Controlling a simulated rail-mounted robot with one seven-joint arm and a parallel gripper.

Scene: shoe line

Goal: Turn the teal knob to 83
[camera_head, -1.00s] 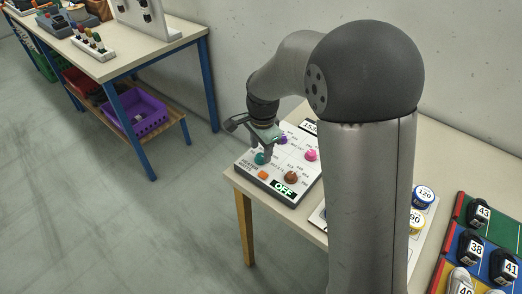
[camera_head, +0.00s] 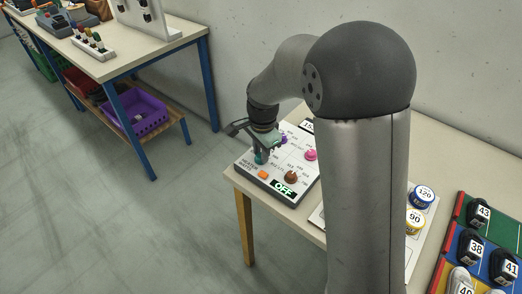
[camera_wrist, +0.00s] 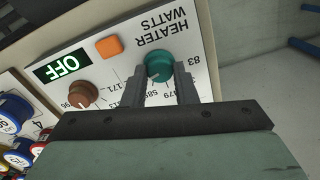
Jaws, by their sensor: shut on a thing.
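The teal knob (camera_wrist: 158,66) is on the white heater panel (camera_wrist: 205,60), below the HEATER WATTS label in the wrist view's upside-down picture. My gripper (camera_wrist: 162,72) is shut on the teal knob, with one finger on each side of it. In the head view my gripper (camera_head: 262,156) stands over the panel's left side and hides most of the knob. The number 83 (camera_wrist: 180,65) is printed beside the knob. The knob's pointer is hard to make out. The display (camera_wrist: 64,66) reads OFF.
An orange button (camera_wrist: 109,47) and a brown knob (camera_wrist: 82,94) are near the teal knob. A pink knob (camera_head: 311,154) and a purple knob (camera_head: 284,139) are farther back on the panel. Labelled tins (camera_head: 422,197) and shoes stand to the right.

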